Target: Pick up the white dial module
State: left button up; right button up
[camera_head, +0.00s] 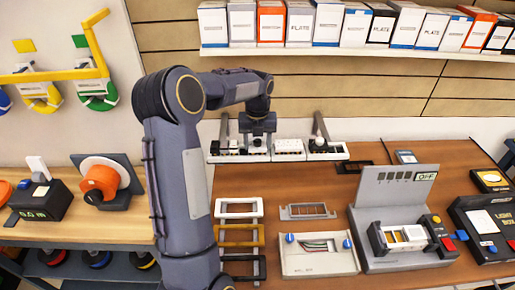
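My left gripper (257,140) points down over a row of small modules in a long white tray (215,157) at the back of the table. Its fingers are small and dark here, and I cannot tell whether they are apart or closed on something. A whitish module shows right at the fingers, partly hidden by them. I cannot make out for sure which piece is the white dial module. A white module (289,146) sits just right of the gripper, and a dark-and-white one (322,146) with an upright part stands further right. My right gripper is not in view.
White, yellow and black frames (239,235) lie in front of the tray. A white wired panel (318,254), a grey test station (395,210) and a black light box (488,225) stand on the brown table. A shelf of boxes (300,22) hangs behind.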

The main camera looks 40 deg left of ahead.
pick_arm(q)
jog(key=c, duration=0.6)
jog(key=shift+r, duration=0.1)
jog(key=shift+r, duration=0.5)
jog(key=s+d+r+b, duration=0.2)
jog(key=d+r+b, duration=0.1)
jog(key=d+r, duration=0.9)
jog(key=shift+d, duration=0.95)
